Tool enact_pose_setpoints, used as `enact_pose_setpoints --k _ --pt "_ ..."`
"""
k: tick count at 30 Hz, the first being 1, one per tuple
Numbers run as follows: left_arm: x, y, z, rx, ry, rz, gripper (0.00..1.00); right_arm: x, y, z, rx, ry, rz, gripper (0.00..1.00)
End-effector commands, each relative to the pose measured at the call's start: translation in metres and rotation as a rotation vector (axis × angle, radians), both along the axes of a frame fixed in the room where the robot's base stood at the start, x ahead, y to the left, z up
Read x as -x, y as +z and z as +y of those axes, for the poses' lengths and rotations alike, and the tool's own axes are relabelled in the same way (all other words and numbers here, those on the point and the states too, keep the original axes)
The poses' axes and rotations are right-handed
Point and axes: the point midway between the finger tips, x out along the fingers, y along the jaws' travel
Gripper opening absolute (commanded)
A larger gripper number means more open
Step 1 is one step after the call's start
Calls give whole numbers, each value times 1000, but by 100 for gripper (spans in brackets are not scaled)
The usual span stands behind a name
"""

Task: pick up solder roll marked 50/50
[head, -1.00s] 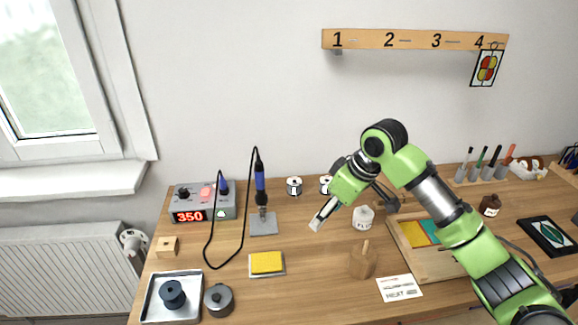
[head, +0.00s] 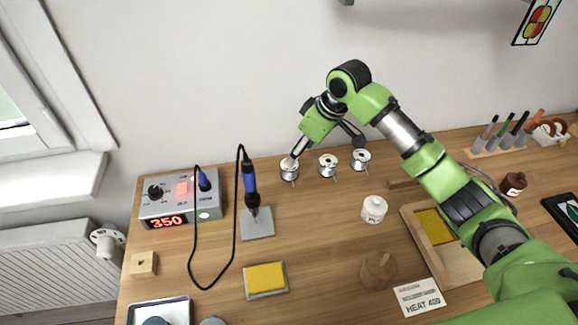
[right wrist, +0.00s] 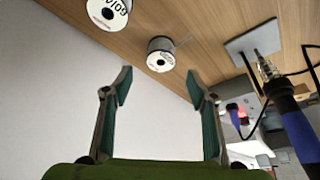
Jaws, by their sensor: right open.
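Three white-faced solder rolls stand in a row at the back of the bench in the head view: a left one (head: 289,171), a middle one (head: 328,166) and a right one (head: 361,160). My right gripper (head: 294,156) is over the left roll, partly covering it. In the right wrist view the open, empty fingers (right wrist: 160,78) point at the left roll (right wrist: 160,58), whose print is too small to read. The middle roll (right wrist: 108,10) is cut by the top edge; its marking is partial and upside down. No 50/50 marking is readable. My left gripper is out of view.
A soldering iron (head: 250,185) on its stand and a control box (head: 180,200) reading 350 are left of the rolls. A white FLUX jar (head: 374,209) stands in front. The wall is close behind; bench in front of the rolls is mostly clear.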

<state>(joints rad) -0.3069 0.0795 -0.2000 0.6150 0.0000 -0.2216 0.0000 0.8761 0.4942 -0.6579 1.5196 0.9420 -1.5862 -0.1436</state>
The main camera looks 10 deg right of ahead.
Motion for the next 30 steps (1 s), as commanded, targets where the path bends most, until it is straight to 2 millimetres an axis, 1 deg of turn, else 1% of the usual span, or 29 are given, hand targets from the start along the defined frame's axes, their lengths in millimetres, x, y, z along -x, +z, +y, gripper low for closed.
enact_pose_setpoints --k 1,3,6,11,16,19,23,29,30 --pt "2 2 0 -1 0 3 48 -1 -9 3 -1 -1 5 53" --pt "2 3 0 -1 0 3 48 -5 -19 6 -1 -1 5 53" --pt "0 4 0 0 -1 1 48 -8 -29 8 1 0 2 53" --pt "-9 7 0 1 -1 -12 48 -11 -37 12 -1 1 2 53" --pt "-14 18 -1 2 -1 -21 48 -16 -59 21 1 1 3 53" --pt "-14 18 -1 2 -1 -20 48 -20 -73 24 0 -1 3 53" --pt "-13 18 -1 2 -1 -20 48 -22 -80 26 1 0 1 53" --pt "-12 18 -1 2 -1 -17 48 -23 -81 26 1 1 -1 53" --pt "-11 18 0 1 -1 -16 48 -23 -81 26 1 1 -1 45"
